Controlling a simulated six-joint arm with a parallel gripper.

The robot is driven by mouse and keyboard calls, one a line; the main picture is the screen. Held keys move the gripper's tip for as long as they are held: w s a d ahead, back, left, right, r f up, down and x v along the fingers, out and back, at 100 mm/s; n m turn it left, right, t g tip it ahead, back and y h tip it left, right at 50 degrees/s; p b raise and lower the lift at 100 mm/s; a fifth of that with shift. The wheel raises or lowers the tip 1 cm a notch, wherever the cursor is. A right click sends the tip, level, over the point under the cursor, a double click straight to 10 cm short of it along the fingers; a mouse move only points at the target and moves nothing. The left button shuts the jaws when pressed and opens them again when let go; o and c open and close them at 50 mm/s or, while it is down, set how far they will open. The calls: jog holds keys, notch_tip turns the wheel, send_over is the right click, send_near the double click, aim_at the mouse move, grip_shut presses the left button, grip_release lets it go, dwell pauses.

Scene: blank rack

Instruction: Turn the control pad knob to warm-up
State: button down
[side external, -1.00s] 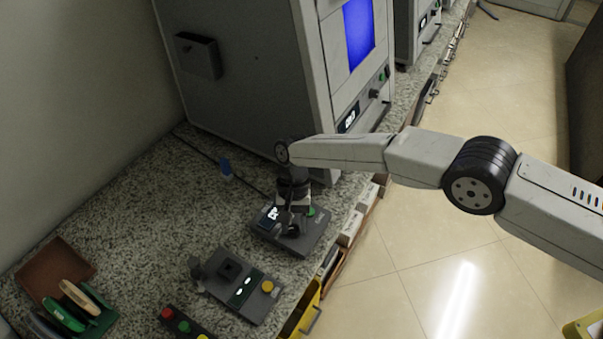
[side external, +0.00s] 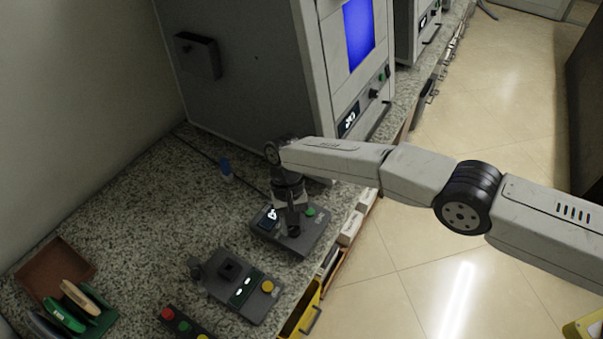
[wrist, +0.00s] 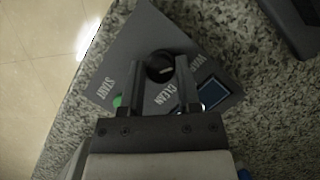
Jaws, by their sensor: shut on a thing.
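The control pad (side external: 316,238) is a dark grey box on the granite counter, below my wrist in the side external view. In the wrist view the control pad (wrist: 206,62) shows the printed words START and CLEAN and a third word partly covered by a finger. Its round black knob (wrist: 159,66) sits between my fingertips. My gripper (wrist: 163,62) is shut on the knob from above; it also shows in the side external view (side external: 293,229). A light mark shows on the knob, but its exact setting is hard to read.
The pad also has a green button (side external: 311,212) and a small screen (wrist: 211,93). A second box with a yellow button (side external: 267,286) stands nearer the camera. A large grey cabinet (side external: 250,80) rises behind. A tray of tools (side external: 62,262) lies at left.

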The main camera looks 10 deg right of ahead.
jog(key=shift+c, duration=1.6)
grip_release()
jog(key=shift+r, duration=0.1)
jog(key=shift+v, duration=1.3)
notch_tip(320, 180, up, 7)
jog(key=shift+r, duration=0.1)
jog(key=shift+w+d, duration=0.1)
